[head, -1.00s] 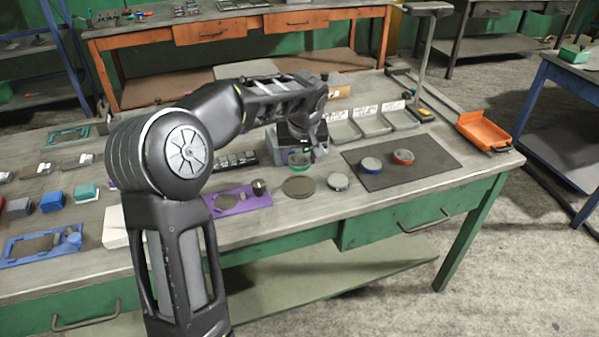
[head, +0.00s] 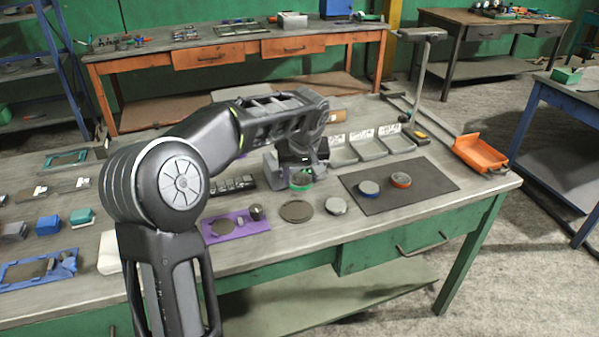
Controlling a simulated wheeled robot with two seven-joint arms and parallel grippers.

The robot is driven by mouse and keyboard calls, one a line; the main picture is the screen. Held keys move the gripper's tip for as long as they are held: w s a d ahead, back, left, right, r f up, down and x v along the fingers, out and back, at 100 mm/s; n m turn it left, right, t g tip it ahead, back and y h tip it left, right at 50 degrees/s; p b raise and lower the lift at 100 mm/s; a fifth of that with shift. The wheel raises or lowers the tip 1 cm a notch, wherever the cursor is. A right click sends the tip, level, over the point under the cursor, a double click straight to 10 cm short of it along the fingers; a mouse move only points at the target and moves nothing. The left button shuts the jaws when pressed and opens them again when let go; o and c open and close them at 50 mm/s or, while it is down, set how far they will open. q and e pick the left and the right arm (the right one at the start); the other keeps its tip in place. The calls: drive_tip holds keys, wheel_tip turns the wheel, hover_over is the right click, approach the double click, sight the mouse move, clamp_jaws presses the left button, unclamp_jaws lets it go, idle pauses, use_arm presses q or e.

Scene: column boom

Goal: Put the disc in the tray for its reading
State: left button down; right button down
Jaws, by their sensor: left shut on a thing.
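My left gripper (head: 302,176) is shut on a green-rimmed disc (head: 301,184), at a grey device (head: 272,168) on the bench. The arm hides much of the device, and I cannot tell whether the disc touches it. Three grey trays with white labels stand in a row behind: a left one (head: 343,157), a middle one (head: 374,152) and a right one (head: 401,145). The labels are too small to read. My right gripper is out of view.
A grey disc (head: 336,206) and a flat dark round pad (head: 297,211) lie at the front. A purple plate (head: 232,227) is left of them. An orange bin (head: 480,153) sits at the right edge. A post (head: 421,75) rises behind the trays.

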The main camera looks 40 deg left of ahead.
use_arm(q)
drive_tip(key=s+d+f+m+h, duration=0.1)
drive_tip(key=d+m, duration=0.1)
drive_tip(key=d, duration=0.5)
drive_tip(key=s+d+f+m+t+h, duration=0.1)
drive_tip(key=d+f+m, duration=0.1)
drive_tip(key=d, duration=0.6)
drive_tip(key=s+d+f+m+h, duration=0.1)
drive_tip(key=d+f+m, duration=0.1)
drive_tip(key=d+m, duration=0.2)
drive_tip(key=d, duration=0.3)
drive_tip(key=shift+s+d, duration=0.2)
drive_tip(key=shift+s, duration=0.1)
